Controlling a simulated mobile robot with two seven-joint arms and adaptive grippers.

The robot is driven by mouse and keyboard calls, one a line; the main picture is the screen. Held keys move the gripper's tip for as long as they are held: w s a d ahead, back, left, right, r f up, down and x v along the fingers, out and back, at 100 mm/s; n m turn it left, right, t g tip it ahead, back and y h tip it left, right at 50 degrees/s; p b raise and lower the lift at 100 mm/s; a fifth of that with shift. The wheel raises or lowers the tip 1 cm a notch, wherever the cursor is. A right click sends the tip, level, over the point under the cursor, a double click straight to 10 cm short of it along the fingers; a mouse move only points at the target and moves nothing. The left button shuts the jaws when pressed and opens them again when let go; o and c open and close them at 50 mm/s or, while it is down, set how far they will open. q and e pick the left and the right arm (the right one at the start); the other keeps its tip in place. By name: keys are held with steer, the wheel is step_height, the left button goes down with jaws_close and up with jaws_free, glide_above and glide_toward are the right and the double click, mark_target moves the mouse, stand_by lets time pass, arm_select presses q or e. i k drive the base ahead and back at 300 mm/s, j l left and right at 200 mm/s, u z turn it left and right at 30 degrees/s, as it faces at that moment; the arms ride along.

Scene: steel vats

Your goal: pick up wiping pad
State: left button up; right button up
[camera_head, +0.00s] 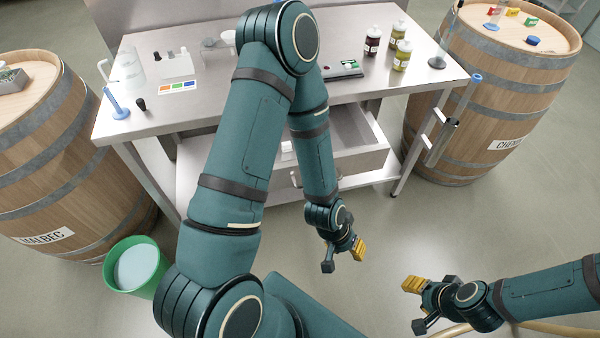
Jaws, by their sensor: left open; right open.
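I cannot make out a wiping pad for certain. A small white piece (287,147) shows at the open drawer (352,166) under the steel table, partly hidden behind my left arm; I cannot tell what it is. My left gripper (343,262) is open and empty, hanging over the floor in front of and below the drawer. My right gripper (414,306) is open and empty, low over the floor at the lower right, well away from the table.
The steel table (225,112) carries bottles (372,41), a colour card (178,87) and a dark device (338,70). Wooden barrels stand at left (60,150) and right (480,100). A green bucket (135,266) stands at lower left. Floor is clear between the drawer and my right gripper.

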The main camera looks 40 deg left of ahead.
mark_target(286, 146)
steer(key=u, duration=1.3)
